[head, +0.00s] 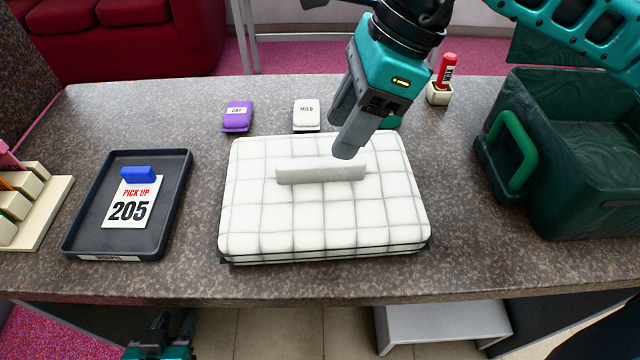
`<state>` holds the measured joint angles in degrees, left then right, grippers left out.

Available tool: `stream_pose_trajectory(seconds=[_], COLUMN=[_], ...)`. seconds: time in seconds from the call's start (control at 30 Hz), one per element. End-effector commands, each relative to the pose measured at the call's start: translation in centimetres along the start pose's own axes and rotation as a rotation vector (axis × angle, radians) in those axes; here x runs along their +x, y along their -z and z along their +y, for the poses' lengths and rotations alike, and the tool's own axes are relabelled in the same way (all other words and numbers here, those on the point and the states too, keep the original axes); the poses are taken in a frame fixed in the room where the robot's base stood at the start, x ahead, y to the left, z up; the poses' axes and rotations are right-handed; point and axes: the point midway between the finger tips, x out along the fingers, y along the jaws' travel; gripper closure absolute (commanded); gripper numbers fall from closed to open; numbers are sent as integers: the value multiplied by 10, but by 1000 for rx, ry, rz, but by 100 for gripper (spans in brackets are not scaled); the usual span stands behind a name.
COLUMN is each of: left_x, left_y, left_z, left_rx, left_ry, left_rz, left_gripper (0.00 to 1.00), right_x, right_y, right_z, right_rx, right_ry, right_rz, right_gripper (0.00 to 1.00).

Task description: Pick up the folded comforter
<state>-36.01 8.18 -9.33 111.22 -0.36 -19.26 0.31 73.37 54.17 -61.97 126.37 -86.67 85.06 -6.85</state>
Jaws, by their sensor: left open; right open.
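The folded comforter (265,215) is a white, grey-checked flat bundle on a thin dark base in the middle of the speckled counter. A grey bar-shaped handle (300,175) lies across its top. My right gripper (349,142) points down over the far right part of the comforter. Its fingertips are close to the right end of the handle, and I cannot tell whether they touch it. It is open and holds nothing. My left gripper (170,328) is at the bottom edge, below the counter's front edge, open and mostly cut off by the frame.
A dark tray (180,200) with a "PICK UP 205" card (130,208) lies left. A red marker in a holder (438,95) and a green bin (590,190) are right.

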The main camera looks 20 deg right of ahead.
Motion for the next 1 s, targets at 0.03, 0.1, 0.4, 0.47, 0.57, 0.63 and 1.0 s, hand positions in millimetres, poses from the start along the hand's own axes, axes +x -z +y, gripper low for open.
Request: stream_pose_trajectory(seconds=[0.03, 0.1, 0.4, 0.47, 0.57, 0.63, 1.0], left_x=[0, 0, -4, -3, -4, -4, -2], left_y=[0, 0, 4, 4, 4, 4, 7], left_z=[0, 0, 0, 0, 0, 0, -1], left_rx=[0, 0, 0, 0, 0, 0, 1], left_ry=[0, 0, -1, -1, -1, -1, 1], left_rz=[-1, -1, -2, -2, -2, -1, 5], left_gripper=[57, 57, 57, 57, 57, 57, 57], right_x=[7, 12, 46, 55, 64, 66, 66], right_y=[0, 0, 1, 1, 1, 1, 1], right_z=[1, 0, 0, 0, 0, 0, 0], right_rx=[0, 0, -1, 0, -1, -1, 0], right_ry=[-4, -1, -4, -4, -3, -1, -1], right_rz=[0, -1, 0, 0, -2, -2, -2], right_gripper=[51, 51, 51, 51, 51, 51, 68])
